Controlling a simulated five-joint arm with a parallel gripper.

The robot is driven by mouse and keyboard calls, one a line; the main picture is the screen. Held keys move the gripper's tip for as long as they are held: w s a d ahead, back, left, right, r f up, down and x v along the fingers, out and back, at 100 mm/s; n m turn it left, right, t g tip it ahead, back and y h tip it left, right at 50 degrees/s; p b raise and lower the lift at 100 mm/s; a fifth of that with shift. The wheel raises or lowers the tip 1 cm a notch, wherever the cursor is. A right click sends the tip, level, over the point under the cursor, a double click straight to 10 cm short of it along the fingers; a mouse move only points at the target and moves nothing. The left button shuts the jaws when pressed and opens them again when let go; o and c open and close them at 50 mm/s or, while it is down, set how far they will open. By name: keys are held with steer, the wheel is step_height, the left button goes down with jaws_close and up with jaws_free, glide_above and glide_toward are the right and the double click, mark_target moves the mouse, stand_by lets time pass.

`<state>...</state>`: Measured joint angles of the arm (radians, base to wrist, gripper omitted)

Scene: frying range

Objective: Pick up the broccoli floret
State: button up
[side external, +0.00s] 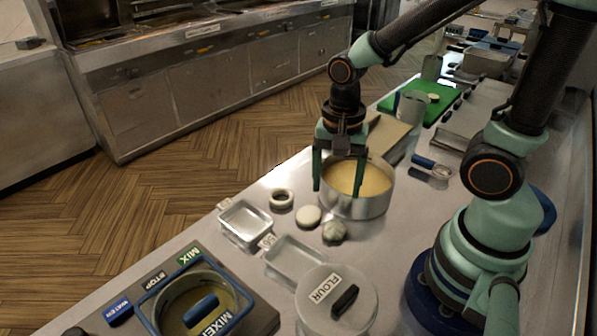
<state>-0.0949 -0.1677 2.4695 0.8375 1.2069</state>
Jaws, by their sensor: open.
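A small, lumpy, pale grey-green piece (334,232), which looks like the broccoli floret, lies on the steel counter in front of the round metal pan. My gripper (338,190) is open and points down, with nothing visible between its fingers. In the picture it is above the floret and apart from it. One finger overlaps the left rim of the pan and the other overlaps its yellow contents. I cannot tell the exact height of the fingertips.
The metal pan (357,204) stands just behind the floret. A pale round slice (308,217) and a ring-shaped piece (281,198) lie to its left. Clear trays (245,222) (294,259), a flour tub (336,299) and a mixer (195,303) fill the front. A green board (441,101) lies behind.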

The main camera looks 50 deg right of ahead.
glide_above(334, 226)
steer(key=f, duration=0.6)
steer(key=shift+s+a+f, duration=0.1)
steer(key=shift+a+f, duration=0.2)
steer(key=shift+a, duration=0.1)
steer(key=shift+d+f, duration=0.25)
steer(key=shift+f, duration=0.6)
steer(key=shift+d+f, duration=0.2)
steer(key=shift+f, duration=1.65)
steer(key=c, duration=0.7)
